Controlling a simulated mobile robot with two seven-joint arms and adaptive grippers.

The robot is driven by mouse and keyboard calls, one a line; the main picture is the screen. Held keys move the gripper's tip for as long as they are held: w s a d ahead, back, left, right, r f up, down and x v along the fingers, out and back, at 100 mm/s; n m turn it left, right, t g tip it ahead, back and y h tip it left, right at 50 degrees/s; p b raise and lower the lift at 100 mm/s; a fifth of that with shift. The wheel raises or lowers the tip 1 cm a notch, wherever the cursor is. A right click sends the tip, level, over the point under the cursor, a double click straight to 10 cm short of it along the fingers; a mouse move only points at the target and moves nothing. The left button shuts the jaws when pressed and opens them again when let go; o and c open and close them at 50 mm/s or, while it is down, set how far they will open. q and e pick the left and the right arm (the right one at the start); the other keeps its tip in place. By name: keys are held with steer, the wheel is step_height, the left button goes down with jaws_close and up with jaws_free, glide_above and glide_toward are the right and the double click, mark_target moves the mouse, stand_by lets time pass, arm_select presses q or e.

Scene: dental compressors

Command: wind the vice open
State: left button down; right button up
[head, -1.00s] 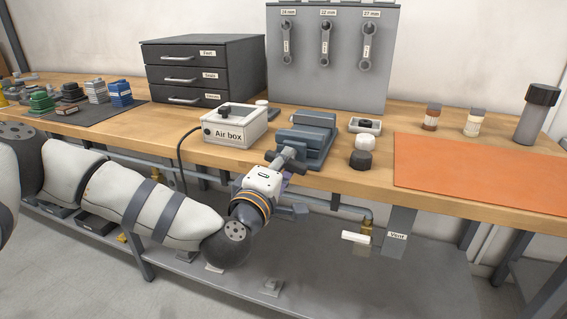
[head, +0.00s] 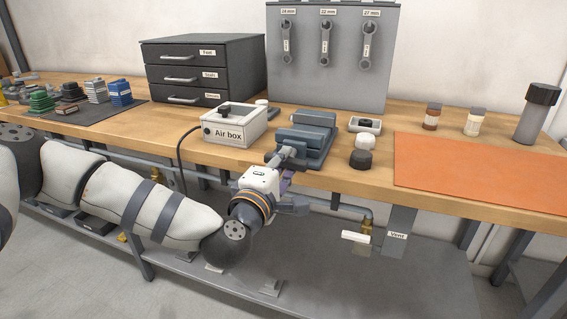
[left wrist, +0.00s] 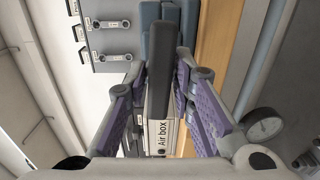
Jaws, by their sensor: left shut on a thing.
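The blue-grey vice (head: 312,135) is fixed at the front edge of the wooden bench, its jaws facing up. Its screw end and dark handle (head: 272,158) stick out over the edge towards me. My left gripper (head: 284,164) reaches up from below the edge and is shut on the vice handle. In the left wrist view the handle (left wrist: 160,75) is a dark bar between the purple-padded fingers, with part of the vice (left wrist: 158,22) beyond it. The fingertips are partly hidden in the head view. My right gripper does not show.
The white air box (head: 234,125) stands just left of the vice. A black-and-white knob piece (head: 361,156) and small tray (head: 365,125) sit to its right, then an orange mat (head: 475,172). Below the edge are a pipe with a valve (head: 358,237) and a lower shelf.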

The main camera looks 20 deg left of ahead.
arm_select(q)
steer(key=c, duration=1.5)
jaws_free()
